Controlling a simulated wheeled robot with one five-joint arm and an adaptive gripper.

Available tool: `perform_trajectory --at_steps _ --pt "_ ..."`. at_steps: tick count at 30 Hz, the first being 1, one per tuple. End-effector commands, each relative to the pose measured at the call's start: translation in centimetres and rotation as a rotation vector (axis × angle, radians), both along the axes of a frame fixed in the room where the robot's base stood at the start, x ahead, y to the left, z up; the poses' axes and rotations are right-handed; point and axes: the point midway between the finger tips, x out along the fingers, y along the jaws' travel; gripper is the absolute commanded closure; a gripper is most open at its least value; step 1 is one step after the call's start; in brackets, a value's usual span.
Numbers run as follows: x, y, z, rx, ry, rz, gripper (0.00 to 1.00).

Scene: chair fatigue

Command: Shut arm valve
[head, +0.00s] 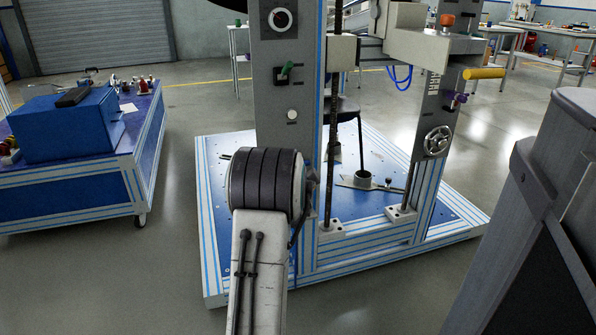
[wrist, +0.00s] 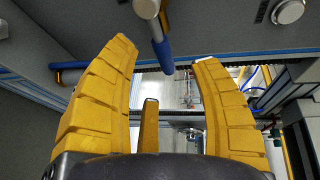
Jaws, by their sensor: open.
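My gripper (wrist: 165,57) is open, with its two yellow fingers apart in the wrist view. A blue bar-shaped handle (wrist: 162,50) on a pale round stem shows in the gap between the fingertips; I cannot tell its depth or whether it touches them. In the head view my arm hides the gripper. A green-handled lever (head: 287,69) is on the machine's grey left column (head: 287,95). On the right column are a small purple-handled fitting (head: 458,98) and a yellow handle (head: 484,73). I cannot tell for certain which is the arm valve.
A handwheel (head: 437,141) is on the right one. The blue-edged base (head: 345,265) lies ahead. A blue cart (head: 75,185) stands left, with open floor between.

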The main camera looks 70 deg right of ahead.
Motion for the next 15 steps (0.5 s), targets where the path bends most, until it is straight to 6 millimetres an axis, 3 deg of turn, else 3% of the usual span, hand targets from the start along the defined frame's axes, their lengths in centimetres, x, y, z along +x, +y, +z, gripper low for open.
perform_trajectory --at_steps 6,15 --pt "0.6 -2.3 -0.7 0.001 0.001 0.001 0.42" --pt "1.1 -4.3 -0.9 0.000 0.002 0.001 0.42"
